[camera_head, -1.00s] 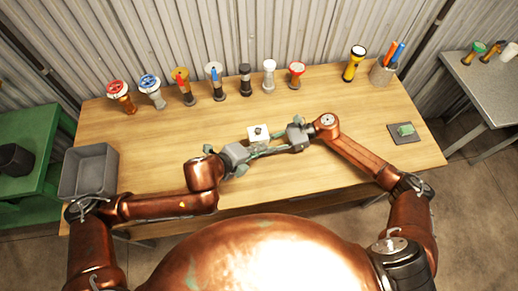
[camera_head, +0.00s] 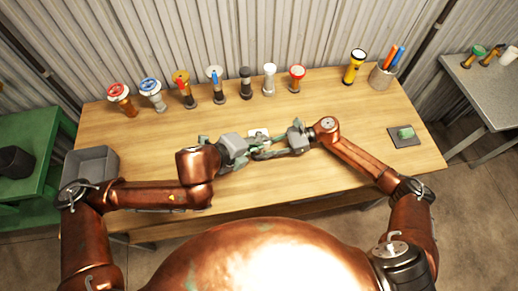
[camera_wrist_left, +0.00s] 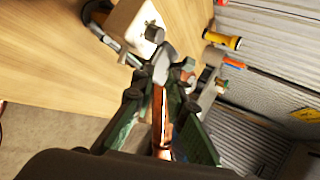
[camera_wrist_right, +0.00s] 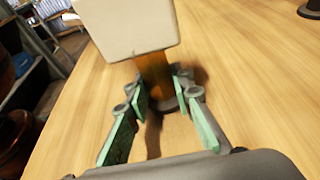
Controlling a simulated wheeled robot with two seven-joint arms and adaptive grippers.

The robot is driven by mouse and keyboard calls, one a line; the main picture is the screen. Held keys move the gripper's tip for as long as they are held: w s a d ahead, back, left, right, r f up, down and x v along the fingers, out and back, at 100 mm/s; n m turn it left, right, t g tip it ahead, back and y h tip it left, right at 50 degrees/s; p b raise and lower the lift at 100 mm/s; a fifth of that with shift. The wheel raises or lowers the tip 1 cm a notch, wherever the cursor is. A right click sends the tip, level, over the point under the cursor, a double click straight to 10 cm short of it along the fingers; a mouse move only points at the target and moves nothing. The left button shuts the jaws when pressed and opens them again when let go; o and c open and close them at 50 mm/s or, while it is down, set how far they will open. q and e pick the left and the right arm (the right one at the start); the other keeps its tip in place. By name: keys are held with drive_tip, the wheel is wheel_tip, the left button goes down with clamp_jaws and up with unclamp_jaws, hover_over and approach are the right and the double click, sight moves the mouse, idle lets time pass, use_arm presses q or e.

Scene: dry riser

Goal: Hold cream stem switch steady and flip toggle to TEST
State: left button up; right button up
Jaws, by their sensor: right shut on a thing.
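The cream stem switch (camera_head: 259,132) stands near the middle of the table, partly hidden by my grippers in the head view. In the right wrist view its cream box (camera_wrist_right: 128,28) sits on an amber stem (camera_wrist_right: 154,75) with a dark round base. My right gripper (camera_wrist_right: 160,88) is shut on the stem below the box. In the left wrist view the cream box (camera_wrist_left: 125,22) is just ahead, with a grey metal knob (camera_wrist_left: 153,34) on its face.
A row of several valves and torch-like items (camera_head: 185,88) stands along the back. A yellow torch (camera_head: 354,66) and a pen cup (camera_head: 381,76) are back right.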

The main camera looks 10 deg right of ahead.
use_arm(q)
drive_tip(key=shift+r, duration=1.55)
use_arm(e)
drive_tip(key=shift+r, duration=0.1)
drive_tip(key=o, duration=0.9)
drive_tip(key=shift+o, duration=0.2)
